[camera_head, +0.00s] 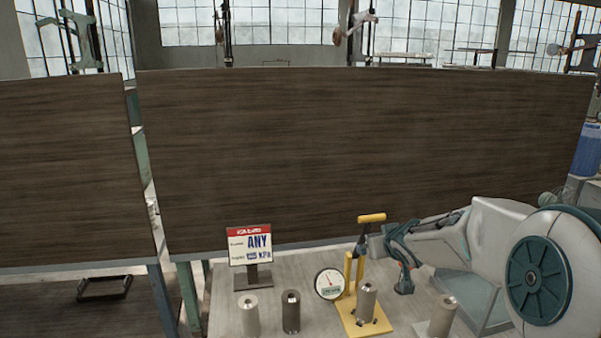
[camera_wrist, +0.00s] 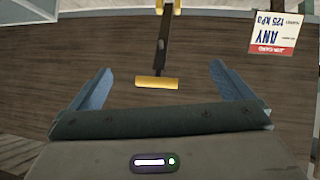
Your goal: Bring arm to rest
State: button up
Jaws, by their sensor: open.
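My gripper (camera_wrist: 159,67) is open, its two blue-grey fingers spread wide in the wrist view with nothing held. A yellow crossbar handle (camera_wrist: 157,83) on a dark rod shows between the fingers in that picture; I cannot tell how far it is from them. In the head view, my arm reaches in from the right, and the gripper end (camera_head: 398,258) is just right of the yellow handle (camera_head: 371,217). The handle tops a yellow press (camera_head: 350,270) with a round dial gauge (camera_head: 329,284). A grey cylinder (camera_head: 367,303) stands on its yellow base (camera_head: 355,322).
A light cylinder (camera_head: 249,316) and a darker one (camera_head: 291,312) stand left of the press. Another cylinder (camera_head: 442,316) stands to its right. A sign (camera_head: 250,245) reading "ANY" stands behind the left pair. Large dark wooden panels (camera_head: 340,160) rise behind the table.

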jog(key=s+a+f+g+b, duration=0.1)
jog(key=s+a+f+g, duration=0.1)
jog(key=s, duration=0.8)
jog(key=s+a+f+m+g+b, duration=0.1)
jog(key=s+a+f+g+b, duration=0.1)
jog(key=s, duration=0.9)
jog(key=s+a+f+g+b, duration=0.1)
jog(key=s+a+f+g, duration=0.1)
jog(key=s, duration=0.9)
jog(key=shift+a+f+m+g+b, duration=0.15)
jog(key=shift+a+m+g+b, duration=0.3)
jog(key=shift+a, duration=0.45)
